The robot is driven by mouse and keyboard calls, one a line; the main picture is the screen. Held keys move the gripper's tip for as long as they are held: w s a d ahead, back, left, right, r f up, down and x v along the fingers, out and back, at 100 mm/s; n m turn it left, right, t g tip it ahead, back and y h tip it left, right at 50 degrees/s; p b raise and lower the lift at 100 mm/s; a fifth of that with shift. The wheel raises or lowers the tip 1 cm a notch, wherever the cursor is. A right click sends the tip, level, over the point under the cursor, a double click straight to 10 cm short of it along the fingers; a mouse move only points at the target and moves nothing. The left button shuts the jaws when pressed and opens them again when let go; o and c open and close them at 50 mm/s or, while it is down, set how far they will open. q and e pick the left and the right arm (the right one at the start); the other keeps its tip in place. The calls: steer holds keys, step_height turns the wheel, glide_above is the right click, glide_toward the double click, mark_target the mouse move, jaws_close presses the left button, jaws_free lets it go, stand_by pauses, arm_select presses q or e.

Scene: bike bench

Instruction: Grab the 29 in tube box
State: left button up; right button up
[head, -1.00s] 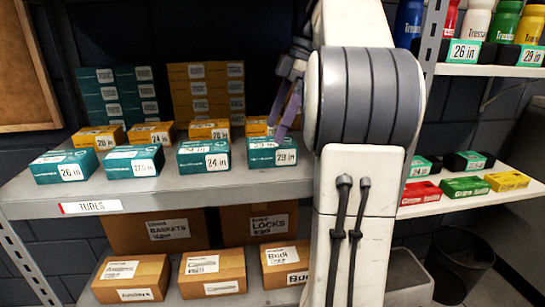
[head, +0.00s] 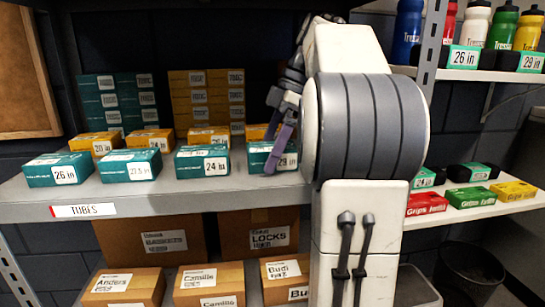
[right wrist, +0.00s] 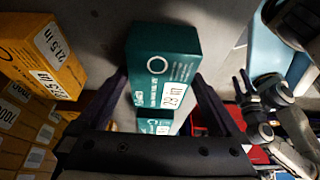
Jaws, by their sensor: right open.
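The 29 in tube box (head: 259,161) is a teal box with a white label at the right end of the front row on the tube shelf. In the head view my right gripper (head: 279,146) hangs in front of it and hides part of it. In the right wrist view the 29 in box (right wrist: 172,62) lies ahead, between the spread fingers of my right gripper (right wrist: 166,92). The gripper is open, and I cannot tell whether a finger touches the box. My left gripper is not in the head view.
The 24 in box (head: 202,161) stands just left of it, then more teal boxes. Orange boxes (head: 208,137) stand behind. The grey shelf (head: 150,196) has a narrow free front edge. A metal upright (head: 430,45) and a shelf with small boxes (head: 470,197) are to the right.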

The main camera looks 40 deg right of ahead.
steer(key=shift+f, duration=0.1)
stand_by(0.3)
steer(key=c, duration=1.4)
